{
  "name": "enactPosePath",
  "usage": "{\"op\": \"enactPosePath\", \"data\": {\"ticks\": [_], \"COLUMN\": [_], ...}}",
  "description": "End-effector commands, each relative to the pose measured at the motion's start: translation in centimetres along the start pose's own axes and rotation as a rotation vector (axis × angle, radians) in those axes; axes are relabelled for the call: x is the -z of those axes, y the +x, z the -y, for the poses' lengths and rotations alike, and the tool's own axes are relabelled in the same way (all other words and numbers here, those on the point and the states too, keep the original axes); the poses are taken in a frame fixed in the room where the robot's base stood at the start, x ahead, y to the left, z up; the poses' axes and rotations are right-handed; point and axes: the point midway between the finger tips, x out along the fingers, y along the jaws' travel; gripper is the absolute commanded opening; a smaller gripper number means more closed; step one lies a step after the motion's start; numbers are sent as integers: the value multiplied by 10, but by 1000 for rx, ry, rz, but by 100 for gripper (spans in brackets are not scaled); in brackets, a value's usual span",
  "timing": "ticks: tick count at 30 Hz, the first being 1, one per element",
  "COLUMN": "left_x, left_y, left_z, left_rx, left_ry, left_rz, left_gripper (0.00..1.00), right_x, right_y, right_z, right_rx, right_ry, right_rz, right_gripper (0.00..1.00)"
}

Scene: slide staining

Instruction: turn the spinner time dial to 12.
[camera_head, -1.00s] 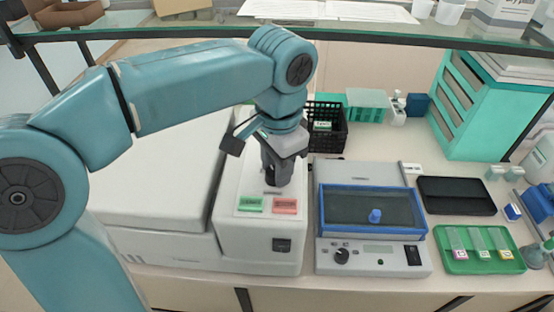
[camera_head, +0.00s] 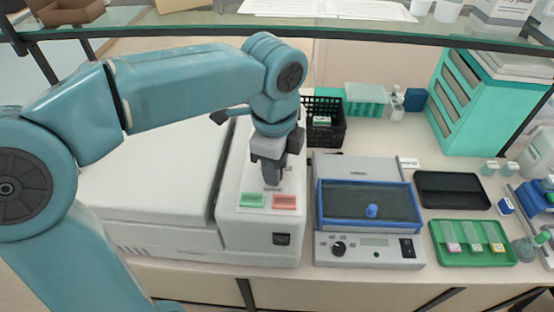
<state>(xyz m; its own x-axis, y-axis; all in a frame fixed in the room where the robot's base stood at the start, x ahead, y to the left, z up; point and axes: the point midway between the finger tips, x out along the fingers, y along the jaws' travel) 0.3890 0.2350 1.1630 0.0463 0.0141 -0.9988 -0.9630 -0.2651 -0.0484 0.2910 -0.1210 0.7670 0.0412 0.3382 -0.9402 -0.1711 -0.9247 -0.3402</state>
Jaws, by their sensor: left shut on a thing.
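The spinner (camera_head: 262,232) is the white machine left of the middle. Its control panel carries a green button (camera_head: 252,200), a red button (camera_head: 285,201) and a small dark label (camera_head: 271,189) above them. My left gripper (camera_head: 271,180) points straight down at the panel, just behind the label. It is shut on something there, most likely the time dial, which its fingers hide. I cannot read the dial's setting. My right gripper is not in view.
Right of the spinner stands a blue-framed device (camera_head: 368,205) with its own black knob (camera_head: 339,248). A black basket (camera_head: 325,122) is behind. A dark case (camera_head: 452,190) and a green tray (camera_head: 472,243) with slides lie right. A glass shelf (camera_head: 340,32) spans the top.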

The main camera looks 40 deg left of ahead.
Motion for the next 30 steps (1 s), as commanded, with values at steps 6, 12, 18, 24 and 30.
{"op": "enactPosePath", "data": {"ticks": [6, 12, 18, 24, 30], "left_x": [-2, -2, -2, -2, -2], "left_y": [-4, -3, -3, -3, -3], "left_z": [2, 1, 1, 1, 1], "left_rx": [10, 9, 10, 11, 11], "left_ry": [173, 295, 371, 404, 410], "left_rz": [-7, -12, -16, -18, -18], "left_gripper": [4, 4, 4, 4, 4], "right_x": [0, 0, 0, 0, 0], "right_y": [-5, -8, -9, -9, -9], "right_z": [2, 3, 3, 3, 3], "right_rx": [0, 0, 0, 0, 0], "right_ry": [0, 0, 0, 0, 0], "right_rz": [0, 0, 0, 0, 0], "right_gripper": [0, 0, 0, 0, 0]}}
